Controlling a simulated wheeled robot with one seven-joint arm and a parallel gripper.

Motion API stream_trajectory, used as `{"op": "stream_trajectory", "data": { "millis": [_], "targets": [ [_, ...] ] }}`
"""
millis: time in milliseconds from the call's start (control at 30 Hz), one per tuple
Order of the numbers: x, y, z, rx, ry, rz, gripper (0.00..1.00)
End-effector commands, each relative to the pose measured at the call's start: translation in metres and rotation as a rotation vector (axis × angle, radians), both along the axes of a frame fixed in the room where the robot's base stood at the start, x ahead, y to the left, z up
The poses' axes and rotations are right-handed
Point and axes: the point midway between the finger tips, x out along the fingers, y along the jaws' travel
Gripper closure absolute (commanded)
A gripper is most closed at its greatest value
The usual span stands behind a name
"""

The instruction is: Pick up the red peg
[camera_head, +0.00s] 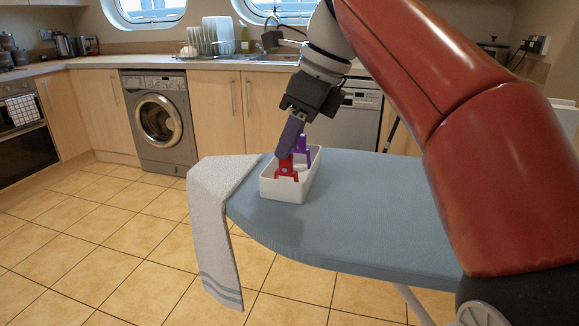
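The red peg (286,168) stands in a white tray (282,190) on the blue ironing board, near the tray's front end. A purple peg (303,145) shows behind it in the same tray. My gripper (285,154) comes down from above, and its fingers end at the top of the red peg. The fingers overlap in this view and hide the peg's upper end. I cannot tell whether they are around it, touching it or just behind it.
The ironing board (350,225) is clear to the right of the tray. A pale towel (216,215) hangs over its left end. The counter with a sink, a dish rack (215,37) and a washing machine (160,120) is behind, with open tiled floor at left.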

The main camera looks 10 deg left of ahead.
Motion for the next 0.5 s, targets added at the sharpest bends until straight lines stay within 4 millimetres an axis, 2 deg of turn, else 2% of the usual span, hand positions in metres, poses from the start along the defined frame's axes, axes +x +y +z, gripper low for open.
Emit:
{"op": "stream_trajectory", "data": {
  "millis": [300,500],
  "targets": [
    [-0.001,0.011,-0.043,-0.001,0.0,0.0,0.76],
    [0.0,0.014,-0.049,0.0,-0.003,0.0,0.76]
  ]
}}
